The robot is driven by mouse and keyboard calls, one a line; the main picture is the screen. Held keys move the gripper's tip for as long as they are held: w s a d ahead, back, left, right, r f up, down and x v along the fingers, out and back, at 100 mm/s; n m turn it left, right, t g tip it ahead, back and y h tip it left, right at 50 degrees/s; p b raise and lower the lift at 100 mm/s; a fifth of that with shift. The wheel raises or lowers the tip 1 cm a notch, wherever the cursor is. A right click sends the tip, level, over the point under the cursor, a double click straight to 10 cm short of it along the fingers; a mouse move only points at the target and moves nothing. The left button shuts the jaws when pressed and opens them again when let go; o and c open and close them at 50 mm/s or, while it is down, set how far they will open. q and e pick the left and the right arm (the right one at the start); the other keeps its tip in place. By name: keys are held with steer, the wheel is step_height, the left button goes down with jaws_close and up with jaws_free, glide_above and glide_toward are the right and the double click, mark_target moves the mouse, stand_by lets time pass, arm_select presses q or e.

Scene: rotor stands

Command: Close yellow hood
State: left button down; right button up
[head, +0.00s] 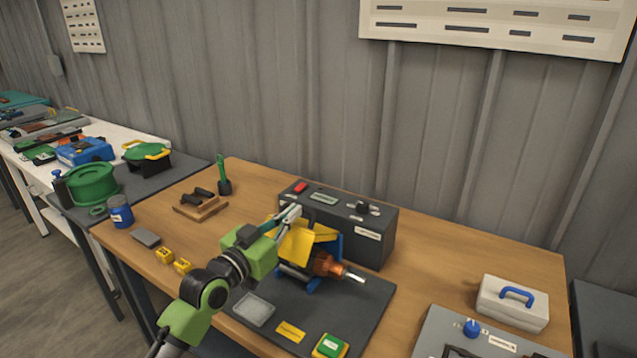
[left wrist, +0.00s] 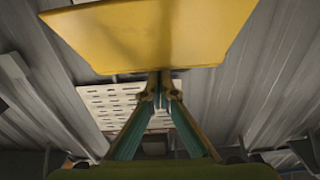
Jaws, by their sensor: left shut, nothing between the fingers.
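The yellow hood (head: 297,243) sits over the rotor stand in the head view, tilted up, with a copper-coloured rotor (head: 328,265) below and to its right. Blue stand parts (head: 313,285) show under it. My left gripper (head: 292,212) is shut and empty, its fingertips at the hood's upper left edge. In the left wrist view the hood (left wrist: 160,32) fills the top, and the shut fingertips (left wrist: 160,80) are just at its lower edge. I cannot tell whether they touch it. My right gripper is not in view.
A dark grey box (head: 372,245) with a red switch stands right behind the stand. The stand is on a dark mat (head: 362,310) with a grey tray (head: 253,309) and a green-and-yellow block (head: 330,346). A white case (head: 512,309) is at the right. The wooden bench (head: 440,270) between is clear.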

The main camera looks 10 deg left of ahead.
mark_target(284, 242)
arm_select(q)
steer(key=s+f, duration=0.1)
steer(key=s+a+f+b, duration=0.1)
steer(key=shift+f, duration=0.4)
steer(key=shift+s+a+f+b, duration=0.1)
steer(key=shift+s+f+b, duration=0.15)
steer(key=shift+f, duration=0.25)
steer(key=shift+s+f+b, duration=0.15)
steer(key=shift+s+f, duration=0.1)
steer(key=shift+f, duration=0.25)
steer(key=shift+s+a+f, duration=0.1)
steer(key=shift+s+f, duration=0.15)
steer(key=shift+f, duration=0.3)
